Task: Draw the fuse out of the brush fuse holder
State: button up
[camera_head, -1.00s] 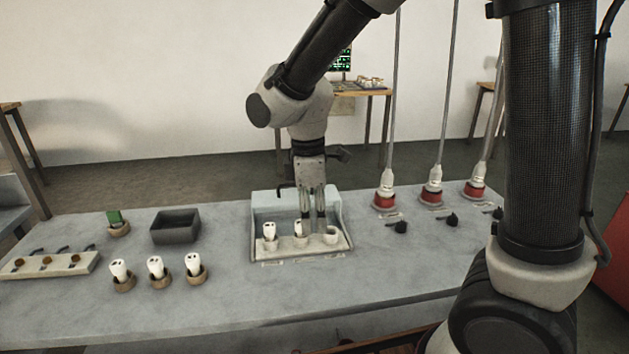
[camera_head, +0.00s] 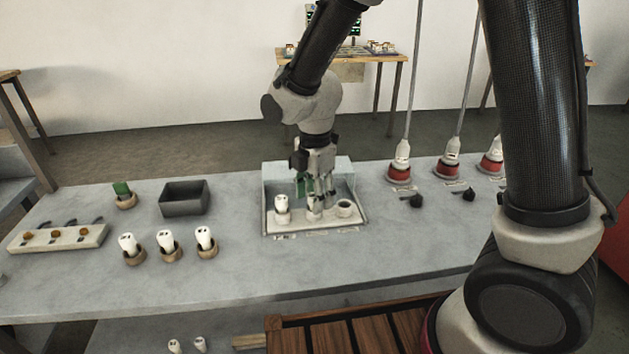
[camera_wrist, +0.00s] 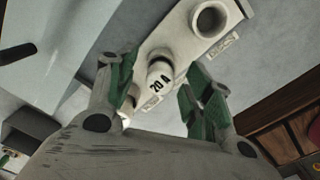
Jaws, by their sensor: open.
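A white fuse block (camera_head: 297,228) with a row of three sockets sits in a pale open-fronted housing (camera_head: 342,170) on the grey counter. A white fuse (camera_head: 282,204) stands in its left socket. The middle fuse (camera_head: 314,203) is partly covered by my gripper (camera_head: 316,196), and the right socket (camera_head: 345,208) is empty. In the wrist view the middle fuse (camera_wrist: 160,80) reads "20 A" and lies between my gripper's (camera_wrist: 158,88) open green-padded fingers. The empty socket (camera_wrist: 210,18) shows beyond it.
Three white fuses in round tan holders (camera_head: 170,250) stand left of the housing. Behind them are a dark open bin (camera_head: 184,198) and a green piece in a holder (camera_head: 122,190). A pale strip with knobs (camera_head: 58,238) lies far left. Red-based plugs (camera_head: 401,172) stand right.

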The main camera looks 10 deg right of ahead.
jog(key=shift+f, duration=0.35)
grip_shut()
jog(key=shift+r, duration=3)
jog(key=shift+r, duration=1.5)
